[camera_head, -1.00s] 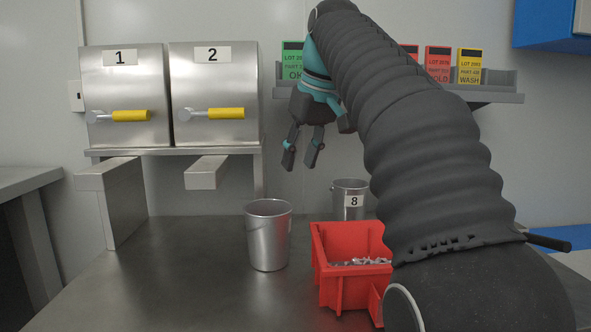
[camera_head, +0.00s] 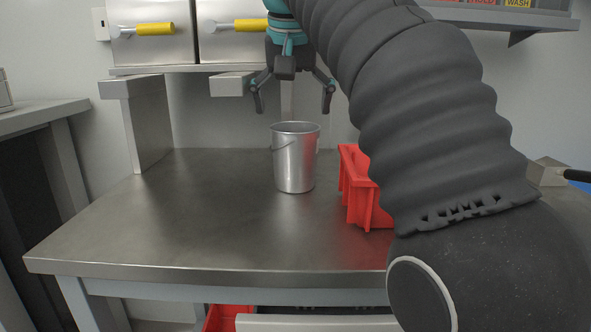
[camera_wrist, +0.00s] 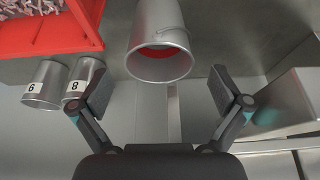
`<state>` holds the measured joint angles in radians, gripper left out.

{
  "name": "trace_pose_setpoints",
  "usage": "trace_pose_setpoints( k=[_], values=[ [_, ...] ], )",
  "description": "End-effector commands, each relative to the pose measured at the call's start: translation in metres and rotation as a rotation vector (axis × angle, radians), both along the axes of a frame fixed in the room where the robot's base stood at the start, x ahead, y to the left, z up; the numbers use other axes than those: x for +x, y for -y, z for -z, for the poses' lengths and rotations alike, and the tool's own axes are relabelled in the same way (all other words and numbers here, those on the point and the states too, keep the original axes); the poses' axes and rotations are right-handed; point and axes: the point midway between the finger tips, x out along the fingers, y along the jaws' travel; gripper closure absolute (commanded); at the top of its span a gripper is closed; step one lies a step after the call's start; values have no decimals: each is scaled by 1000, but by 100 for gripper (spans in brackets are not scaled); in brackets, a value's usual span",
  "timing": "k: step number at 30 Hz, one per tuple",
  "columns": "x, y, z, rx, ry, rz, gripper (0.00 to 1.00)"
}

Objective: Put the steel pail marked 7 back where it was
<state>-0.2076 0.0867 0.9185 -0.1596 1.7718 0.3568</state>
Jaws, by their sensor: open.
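A steel pail (camera_head: 294,165) stands upright on the steel table in the head view, left of the red bin. No number is readable on it; a pale sliver shows at its right edge. In the wrist view the same pail (camera_wrist: 160,25) is ahead between the fingers, with something red inside its mouth. My gripper (camera_head: 293,108) is open and empty, pointing down, with its fingertips spread just above the pail's rim in the head view. The open fingers also show in the wrist view (camera_wrist: 162,103), apart from the pail.
A red bin (camera_head: 357,190) of small pale parts stands close right of the pail, partly behind my arm. Two more pails show in the wrist view: one marked 8 (camera_wrist: 84,72), one 9 or 6 (camera_wrist: 43,75). Steel cabinets stand behind. The table's front left is clear (camera_head: 190,215).

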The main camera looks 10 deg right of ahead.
Motion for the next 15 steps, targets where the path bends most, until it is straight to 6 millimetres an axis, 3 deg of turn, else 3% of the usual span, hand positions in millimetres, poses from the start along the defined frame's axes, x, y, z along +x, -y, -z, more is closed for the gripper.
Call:
trace_pose_setpoints(
  k=[1, 6, 15],
  values=[
    [3, 1, 13, 0, -2, 0, 0],
    [12, 3, 33, 1, 0, -1, 0],
    [20, 5, 47, 1, -1, -1, 0]
  ],
)
